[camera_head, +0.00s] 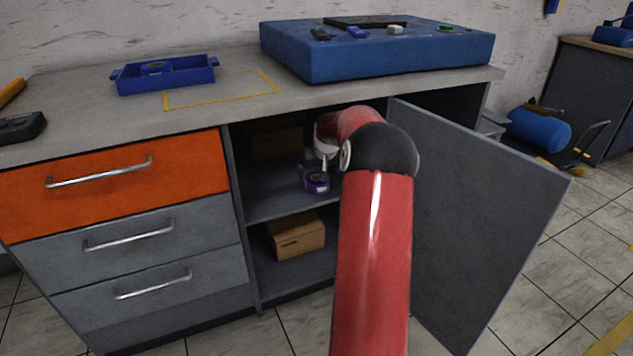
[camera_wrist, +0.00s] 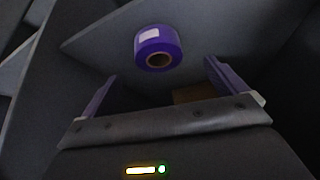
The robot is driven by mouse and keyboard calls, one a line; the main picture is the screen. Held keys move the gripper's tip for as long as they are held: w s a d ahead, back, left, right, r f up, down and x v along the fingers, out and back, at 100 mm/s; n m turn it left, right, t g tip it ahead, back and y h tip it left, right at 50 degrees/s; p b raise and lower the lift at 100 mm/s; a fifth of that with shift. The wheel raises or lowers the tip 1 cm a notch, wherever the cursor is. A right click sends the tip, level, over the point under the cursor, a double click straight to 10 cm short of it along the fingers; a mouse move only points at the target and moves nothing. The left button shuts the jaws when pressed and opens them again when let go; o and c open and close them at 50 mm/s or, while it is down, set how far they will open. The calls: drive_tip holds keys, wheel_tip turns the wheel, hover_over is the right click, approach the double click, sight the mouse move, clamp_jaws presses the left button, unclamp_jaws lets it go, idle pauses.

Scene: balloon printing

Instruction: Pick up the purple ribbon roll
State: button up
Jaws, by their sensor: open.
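The purple ribbon roll (camera_head: 317,183) sits on the upper shelf inside the open cabinet, with a white label on its side. In the wrist view the roll (camera_wrist: 158,46) shows its brown core hole, ahead of and apart from the fingers. My gripper (camera_wrist: 168,85) is open and empty, one finger to the left and one to the right below the roll. In the head view my red arm reaches into the cabinet, and the gripper is mostly hidden by the arm and small beside the roll.
The cabinet door (camera_head: 470,220) stands open to the right of my arm. Cardboard boxes sit on the lower shelf (camera_head: 297,236) and at the back of the upper shelf (camera_head: 277,142). A blue tray (camera_head: 165,74) and a large blue case (camera_head: 375,55) are on the countertop.

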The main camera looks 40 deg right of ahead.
sight(317, 183)
drive_tip(key=shift+w+d+f, duration=0.45)
drive_tip(key=shift+w, duration=0.1)
drive_tip(key=x, duration=0.7)
drive_tip(key=c, duration=1.1)
drive_tip(key=shift+r, duration=0.1)
